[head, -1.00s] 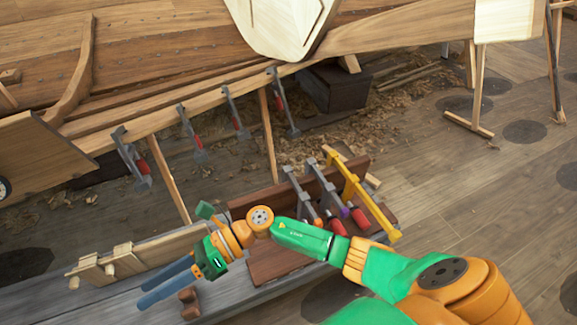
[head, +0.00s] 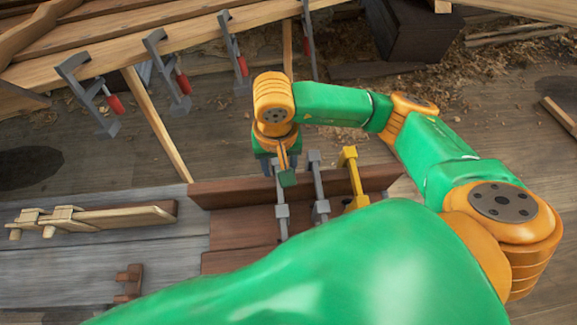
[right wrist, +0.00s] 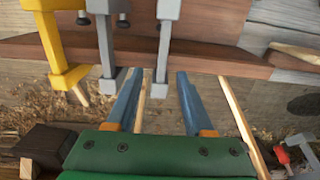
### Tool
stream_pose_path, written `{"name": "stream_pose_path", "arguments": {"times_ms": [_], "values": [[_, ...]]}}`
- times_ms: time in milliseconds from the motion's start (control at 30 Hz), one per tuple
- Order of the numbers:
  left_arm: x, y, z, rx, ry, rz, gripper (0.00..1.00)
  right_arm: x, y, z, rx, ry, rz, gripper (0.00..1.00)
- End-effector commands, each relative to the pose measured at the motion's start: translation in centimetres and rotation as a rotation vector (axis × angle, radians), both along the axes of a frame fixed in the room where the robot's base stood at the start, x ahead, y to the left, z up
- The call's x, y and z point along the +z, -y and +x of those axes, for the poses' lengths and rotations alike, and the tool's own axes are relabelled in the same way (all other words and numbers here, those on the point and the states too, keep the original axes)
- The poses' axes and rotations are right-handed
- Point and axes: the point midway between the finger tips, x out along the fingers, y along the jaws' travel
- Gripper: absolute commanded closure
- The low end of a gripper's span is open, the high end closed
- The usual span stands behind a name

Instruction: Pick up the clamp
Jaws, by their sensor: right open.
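Two grey bar clamps, a left one (head: 282,211) and a middle one (head: 320,207), and a yellow clamp (head: 351,178) lean over the rim of a brown wooden tray. My right gripper (head: 268,166) is at the far side of the tray by the left grey clamp; the wrist hides part of it. In the right wrist view my blue fingers (right wrist: 157,85) are apart. The end of the nearest grey clamp (right wrist: 166,45) shows between their tips; I cannot tell its depth. The other grey clamp (right wrist: 106,50) and yellow clamp (right wrist: 60,40) are left of the fingers. My left gripper is out of view.
The brown tray (head: 225,193) sits on a grey bench (head: 165,255). A pale wooden clamp (head: 100,217) and a small brown piece (head: 129,284) lie left. Several more clamps (head: 168,72) hang from the hull plank (head: 130,55) behind. A dark box (head: 415,28) stands behind.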

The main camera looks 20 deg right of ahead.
Motion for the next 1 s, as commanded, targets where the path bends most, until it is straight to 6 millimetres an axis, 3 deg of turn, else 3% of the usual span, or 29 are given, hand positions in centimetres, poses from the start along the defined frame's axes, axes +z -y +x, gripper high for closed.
{"name": "stream_pose_path", "arguments": {"times_ms": [300, 533, 567, 733, 1000], "values": [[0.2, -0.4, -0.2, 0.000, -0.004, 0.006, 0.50, -5.6, 0.3, 0.3, -0.003, -0.007, 0.002, 0.47], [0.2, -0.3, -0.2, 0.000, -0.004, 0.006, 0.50, -5.9, 0.3, 0.4, -0.002, -0.003, 0.004, 0.47], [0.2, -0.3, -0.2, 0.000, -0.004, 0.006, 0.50, -5.9, 0.3, 0.4, -0.003, -0.003, 0.004, 0.53], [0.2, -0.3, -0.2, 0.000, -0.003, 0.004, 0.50, -5.9, 0.3, 0.4, -0.003, -0.004, 0.004, 0.99], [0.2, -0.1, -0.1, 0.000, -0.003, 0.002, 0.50, -5.8, 0.3, 0.4, -0.004, -0.004, 0.004, 1.00]]}}
